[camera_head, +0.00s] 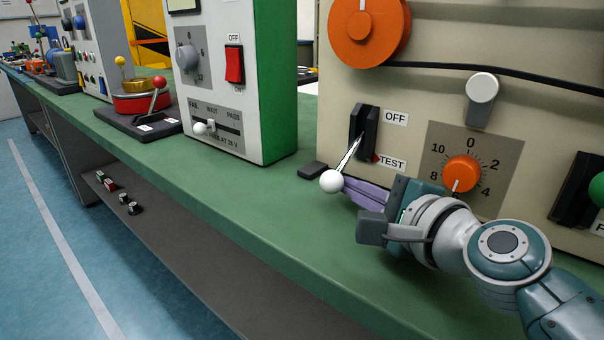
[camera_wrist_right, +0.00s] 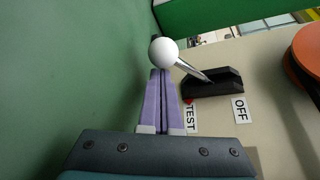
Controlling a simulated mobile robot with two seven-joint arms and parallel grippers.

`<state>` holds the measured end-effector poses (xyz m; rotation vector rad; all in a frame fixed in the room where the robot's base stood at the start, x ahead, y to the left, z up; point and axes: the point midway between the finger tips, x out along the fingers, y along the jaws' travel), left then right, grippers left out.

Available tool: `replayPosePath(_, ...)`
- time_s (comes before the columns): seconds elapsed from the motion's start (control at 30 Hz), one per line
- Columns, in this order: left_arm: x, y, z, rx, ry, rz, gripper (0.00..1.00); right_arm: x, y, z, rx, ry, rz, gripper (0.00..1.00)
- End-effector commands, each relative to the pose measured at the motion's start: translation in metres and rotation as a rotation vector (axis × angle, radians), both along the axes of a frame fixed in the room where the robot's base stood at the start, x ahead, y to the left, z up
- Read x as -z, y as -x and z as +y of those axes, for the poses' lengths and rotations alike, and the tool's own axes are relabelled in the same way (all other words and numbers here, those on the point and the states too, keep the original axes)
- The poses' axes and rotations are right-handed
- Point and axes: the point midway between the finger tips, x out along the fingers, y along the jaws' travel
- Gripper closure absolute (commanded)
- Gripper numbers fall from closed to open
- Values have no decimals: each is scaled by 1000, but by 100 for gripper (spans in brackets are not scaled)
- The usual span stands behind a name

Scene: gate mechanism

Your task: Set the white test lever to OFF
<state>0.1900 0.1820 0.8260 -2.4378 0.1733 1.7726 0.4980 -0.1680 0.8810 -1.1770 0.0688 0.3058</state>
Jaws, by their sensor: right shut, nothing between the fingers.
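The white test lever (camera_head: 332,180) has a round white knob on a metal rod, coming out of a black slotted housing (camera_head: 364,131) on the beige panel. The rod slants down and outward, with the knob low, nearer the TEST label (camera_head: 391,163) than the OFF label (camera_head: 396,118). My right gripper (camera_head: 352,188) is shut and empty, its purple fingers just below and beside the knob. In the right wrist view the knob (camera_wrist_right: 163,52) sits at the fingertips (camera_wrist_right: 161,72); I cannot tell whether they touch. My left gripper is not in view.
An orange dial (camera_head: 462,174) is on the panel just right of the lever, above my right wrist. A grey knob (camera_head: 482,87) and a large orange wheel (camera_head: 368,28) are higher up. A small dark block (camera_head: 314,169) lies on the green bench (camera_head: 255,200), whose front strip is clear.

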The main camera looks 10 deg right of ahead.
Motion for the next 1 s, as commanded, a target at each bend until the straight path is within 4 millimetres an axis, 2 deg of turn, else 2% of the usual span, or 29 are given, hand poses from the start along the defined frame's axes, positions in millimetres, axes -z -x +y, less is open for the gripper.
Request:
replayPosePath(0.77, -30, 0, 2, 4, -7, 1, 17, -10, 4, 5, 1, -95, 72, 100)
replayPosePath(1.0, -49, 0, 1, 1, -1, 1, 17, -18, 6, 7, -1, -147, 114, 100)
